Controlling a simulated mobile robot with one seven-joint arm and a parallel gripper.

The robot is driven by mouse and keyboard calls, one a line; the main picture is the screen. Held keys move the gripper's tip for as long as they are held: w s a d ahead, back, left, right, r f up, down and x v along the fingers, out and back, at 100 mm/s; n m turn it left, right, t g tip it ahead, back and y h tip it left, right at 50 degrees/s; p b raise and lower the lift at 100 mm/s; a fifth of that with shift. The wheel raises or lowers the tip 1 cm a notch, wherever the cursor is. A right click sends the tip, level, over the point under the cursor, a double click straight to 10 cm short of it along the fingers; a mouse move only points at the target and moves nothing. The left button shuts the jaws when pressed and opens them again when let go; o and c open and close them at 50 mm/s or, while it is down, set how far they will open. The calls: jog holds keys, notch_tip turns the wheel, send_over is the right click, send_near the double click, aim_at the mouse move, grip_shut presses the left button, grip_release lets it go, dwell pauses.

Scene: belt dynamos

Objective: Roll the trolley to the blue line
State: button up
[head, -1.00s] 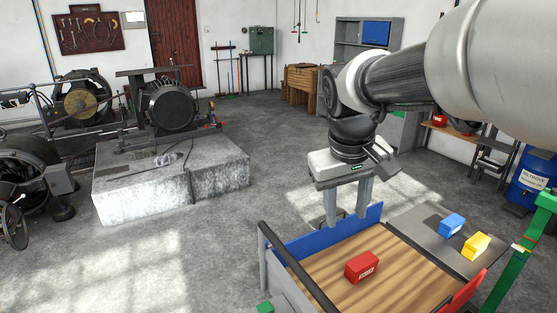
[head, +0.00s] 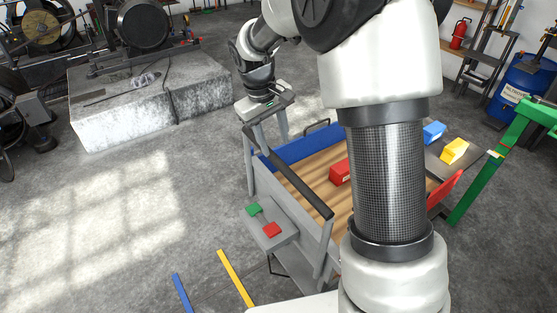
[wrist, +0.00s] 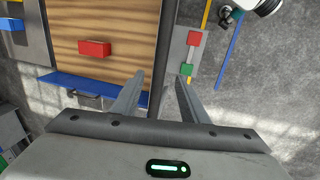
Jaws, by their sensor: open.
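The trolley (head: 310,187) has a wooden deck, a blue end panel and a dark handle bar (head: 295,182) along its left side. The bar also shows in the wrist view (wrist: 162,50). A grey ledge below it carries a green pad (head: 253,209) and a red pad (head: 272,230). The blue line (head: 182,293) lies on the floor at the lower left, beside a yellow line (head: 236,278); the blue line also shows in the wrist view (wrist: 233,50). My gripper (head: 267,143) is open at the bar's far end. The bar appears between its fingers; contact is unclear.
A red box (head: 340,172) sits on the trolley deck. A blue block (head: 433,131) and a yellow block (head: 454,150) lie on a grey surface to the right, near a green post (head: 490,165). A concrete plinth (head: 150,105) stands at left. The floor left of the trolley is clear.

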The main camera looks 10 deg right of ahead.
aim_at(279, 162)
jog(key=f, duration=0.2)
jog(key=d+f, duration=0.1)
jog(key=f, duration=0.4)
jog(key=shift+w+d+f, duration=0.2)
jog(key=shift+w+f, duration=0.1)
jog(key=shift+f, duration=0.05)
jog(key=shift+c, duration=0.4)
grip_shut()
